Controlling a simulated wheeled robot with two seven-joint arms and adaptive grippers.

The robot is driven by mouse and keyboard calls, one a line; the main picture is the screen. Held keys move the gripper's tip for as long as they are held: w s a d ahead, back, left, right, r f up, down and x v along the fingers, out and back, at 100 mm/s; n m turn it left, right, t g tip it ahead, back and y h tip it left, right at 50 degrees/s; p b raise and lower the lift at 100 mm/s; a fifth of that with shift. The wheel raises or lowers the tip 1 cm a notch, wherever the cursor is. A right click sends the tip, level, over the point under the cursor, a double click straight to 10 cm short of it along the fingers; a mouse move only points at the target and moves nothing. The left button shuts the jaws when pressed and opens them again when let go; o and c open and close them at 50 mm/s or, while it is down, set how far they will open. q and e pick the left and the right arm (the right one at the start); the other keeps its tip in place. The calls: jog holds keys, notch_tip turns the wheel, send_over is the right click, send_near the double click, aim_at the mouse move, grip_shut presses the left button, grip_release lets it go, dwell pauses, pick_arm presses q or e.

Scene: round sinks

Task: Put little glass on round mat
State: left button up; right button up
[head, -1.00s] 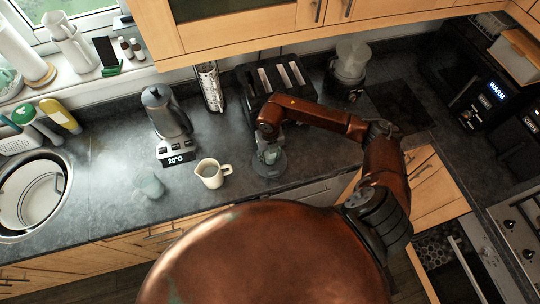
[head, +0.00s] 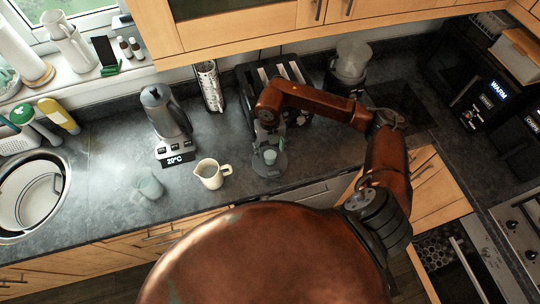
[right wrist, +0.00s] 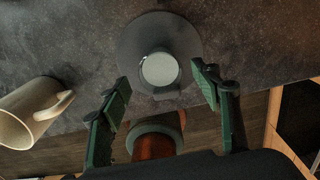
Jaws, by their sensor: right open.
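A little glass (head: 270,156), pale and greyish, stands upright on the dark round mat (head: 272,170) on the counter. In the right wrist view the glass (right wrist: 160,69) shows from above, near the middle of the mat (right wrist: 187,45). My right gripper (right wrist: 162,80) is open, with its green-padded fingers apart on either side of the view and not touching the glass. In the head view the right gripper (head: 272,128) is above and behind the glass, partly hidden by my arm. My left gripper is not in view.
A cream mug (head: 210,174) stands left of the mat, also at the left of the right wrist view (right wrist: 30,112). A translucent cup (head: 150,185), kettle (head: 165,112) and round sink (head: 62,180) are further left. A toaster (head: 292,72) is behind.

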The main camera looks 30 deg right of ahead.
notch_tip(320, 180, up, 6)
jog(key=shift+f+b, duration=0.1)
jog(key=shift+b, duration=0.3)
jog(key=shift+s, duration=0.1)
